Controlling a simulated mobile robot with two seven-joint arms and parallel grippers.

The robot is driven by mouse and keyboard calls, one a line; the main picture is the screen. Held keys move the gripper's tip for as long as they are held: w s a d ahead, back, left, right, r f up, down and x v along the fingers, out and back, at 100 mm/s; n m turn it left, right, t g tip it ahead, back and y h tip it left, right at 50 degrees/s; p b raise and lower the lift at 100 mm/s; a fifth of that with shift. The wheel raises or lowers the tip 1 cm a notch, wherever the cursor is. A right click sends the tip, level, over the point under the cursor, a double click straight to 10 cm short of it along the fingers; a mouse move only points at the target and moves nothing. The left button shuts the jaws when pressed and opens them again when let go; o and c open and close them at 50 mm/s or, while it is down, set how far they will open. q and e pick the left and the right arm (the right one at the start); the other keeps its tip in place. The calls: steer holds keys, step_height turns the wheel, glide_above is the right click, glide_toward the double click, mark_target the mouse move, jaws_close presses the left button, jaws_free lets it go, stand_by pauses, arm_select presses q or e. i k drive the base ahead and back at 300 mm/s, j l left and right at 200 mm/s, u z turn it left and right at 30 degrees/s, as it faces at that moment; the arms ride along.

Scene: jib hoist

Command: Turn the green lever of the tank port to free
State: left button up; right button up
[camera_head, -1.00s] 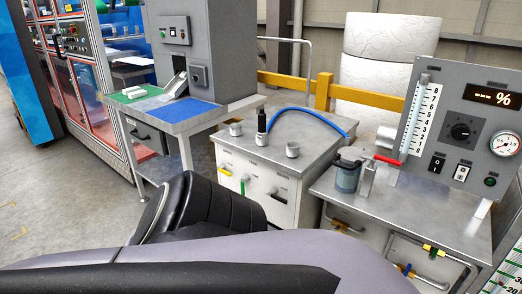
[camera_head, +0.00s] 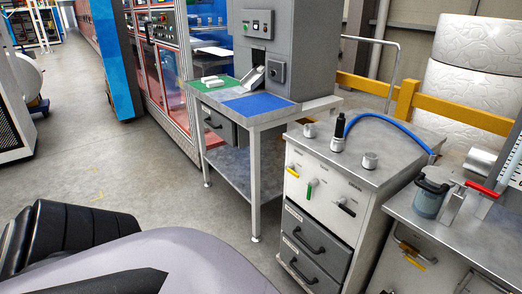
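The green lever (camera_head: 310,189) is on the white upper front of the metal-topped cabinet (camera_head: 385,150), right of centre. It hangs nearly straight down, between a yellow lever (camera_head: 292,171) and a black lever (camera_head: 345,207), which both slant. On the cabinet top are two short grey cylinders (camera_head: 370,160) (camera_head: 310,130) and a black-topped fitting (camera_head: 339,130) near a blue hose (camera_head: 390,121). Any labels by the levers are too small to read. Neither of my grippers shows; only grey and black parts of my own arm fill the lower left, away from the lever.
Grey drawers (camera_head: 312,250) with black handles lie below the levers. A workbench (camera_head: 253,122) with green and blue mats stands left of the cabinet. A bench with a red-handled device (camera_head: 482,188) and a jar (camera_head: 431,195) stands right. Open floor (camera_head: 150,180) lies in front at left.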

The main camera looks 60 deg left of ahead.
mark_target(312, 183)
steer(key=u, duration=1.25)
steer(key=i+j+z, duration=0.25)
steer(key=i, duration=0.2)
steer(key=i+j+z, duration=0.25)
steer(key=i, duration=0.2)
